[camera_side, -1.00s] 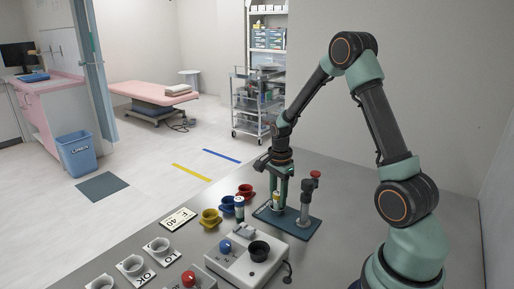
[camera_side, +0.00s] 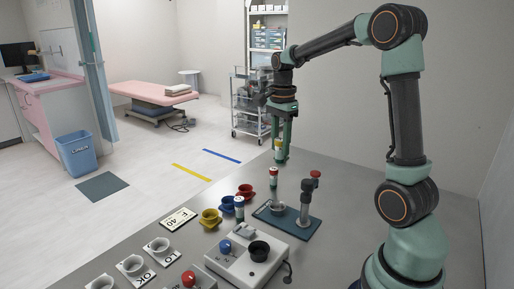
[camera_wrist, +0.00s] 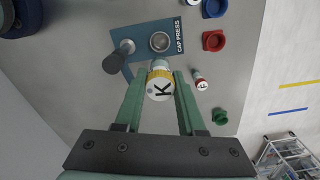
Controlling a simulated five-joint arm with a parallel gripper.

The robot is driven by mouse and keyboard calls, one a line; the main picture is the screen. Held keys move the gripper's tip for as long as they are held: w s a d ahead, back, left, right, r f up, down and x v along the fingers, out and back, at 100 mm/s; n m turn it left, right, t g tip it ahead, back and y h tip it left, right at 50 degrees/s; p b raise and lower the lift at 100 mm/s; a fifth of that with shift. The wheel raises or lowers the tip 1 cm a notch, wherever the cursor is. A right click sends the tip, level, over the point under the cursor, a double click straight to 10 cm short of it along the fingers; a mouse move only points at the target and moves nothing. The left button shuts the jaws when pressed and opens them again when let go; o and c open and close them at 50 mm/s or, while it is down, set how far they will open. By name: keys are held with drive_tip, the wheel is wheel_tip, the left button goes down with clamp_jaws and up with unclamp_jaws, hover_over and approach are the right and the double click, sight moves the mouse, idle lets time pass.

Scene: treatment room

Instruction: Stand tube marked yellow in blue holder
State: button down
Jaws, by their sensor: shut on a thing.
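My gripper (camera_side: 280,153) is shut on the tube marked yellow (camera_side: 279,147) and holds it upright, high above the table. In the wrist view its cap shows a letter K and a yellow band (camera_wrist: 160,83), between the fingers of my gripper (camera_wrist: 160,88). The blue holder (camera_side: 227,204) stands on the table, left of the cap press. In the wrist view the blue holder (camera_wrist: 214,8) is at the top edge and looks empty. A tube marked blue (camera_side: 239,208) stands close beside it.
The cap press (camera_side: 268,216) has an empty cup and an upright post. A tube marked red (camera_side: 273,178) stands behind it. A red holder (camera_side: 245,191) and a yellow holder (camera_side: 210,218) flank the blue one. A green holder (camera_wrist: 220,116) shows in the wrist view.

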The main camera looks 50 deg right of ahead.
wheel_tip(320, 180, up, 2)
drive_tip(key=shift+w, duration=0.3)
drive_tip(key=shift+w+a+f, duration=1)
drive_tip(key=shift+w+f, duration=1.3)
drive_tip(key=shift+f, duration=0.85)
drive_tip(key=shift+w+a+f, duration=1)
drive_tip(key=shift+w+f, duration=1.3)
drive_tip(key=shift+f, duration=0.85)
drive_tip(key=shift+w+a+f, duration=1)
drive_tip(key=shift+w+f, duration=1.3)
drive_tip(key=shift+f, duration=0.85)
drive_tip(key=shift+f, duration=0.55)
drive_tip(key=c, duration=0.8)
unclamp_jaws()
